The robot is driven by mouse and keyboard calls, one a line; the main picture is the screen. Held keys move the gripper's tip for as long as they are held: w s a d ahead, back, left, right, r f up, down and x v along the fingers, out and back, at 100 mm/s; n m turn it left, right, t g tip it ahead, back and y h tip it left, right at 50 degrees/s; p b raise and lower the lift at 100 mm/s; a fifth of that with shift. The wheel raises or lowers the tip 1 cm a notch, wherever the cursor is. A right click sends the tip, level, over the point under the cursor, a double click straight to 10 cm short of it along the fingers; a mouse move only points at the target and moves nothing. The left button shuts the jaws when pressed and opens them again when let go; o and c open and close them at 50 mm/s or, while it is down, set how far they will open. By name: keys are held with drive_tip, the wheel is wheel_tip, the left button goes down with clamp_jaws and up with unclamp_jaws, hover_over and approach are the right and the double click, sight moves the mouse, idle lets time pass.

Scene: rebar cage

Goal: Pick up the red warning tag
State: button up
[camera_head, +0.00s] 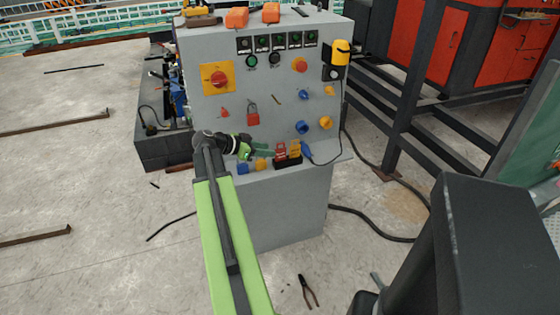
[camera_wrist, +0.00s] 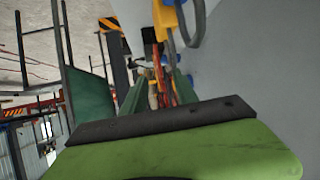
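The red warning tag (camera_head: 281,150) stands in a small black holder (camera_head: 287,163) on the front ledge of the grey control cabinet. A yellow-orange tag (camera_head: 294,149) stands right beside it. My gripper (camera_head: 266,152) reaches in from the left at ledge height, its green fingers just left of the red tag. In the wrist view the two green fingers (camera_wrist: 158,92) are apart, with red and orange shapes (camera_wrist: 164,88) beyond and between them. I cannot tell whether the fingers touch the tag; the wrist view shows no clear grip. The tag's lower part is hidden.
The grey cabinet panel (camera_head: 275,85) rises behind the ledge, with knobs and a red padlock (camera_head: 252,113). Blue and yellow padlocks (camera_head: 252,167) are below my gripper. A blue item (camera_head: 306,149) is right of the holder. Pliers (camera_head: 307,290) lie on the floor.

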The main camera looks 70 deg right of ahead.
sight(278, 152)
drive_tip(key=b+x, duration=0.2)
drive_tip(key=x, duration=0.2)
drive_tip(key=shift+s+f, duration=0.2)
drive_tip(key=shift+f, duration=0.1)
drive_tip(key=shift+s+d+f+b, duration=0.1)
drive_tip(key=shift+s+d+b, duration=0.15)
drive_tip(key=shift+d+b, duration=0.1)
clamp_jaws()
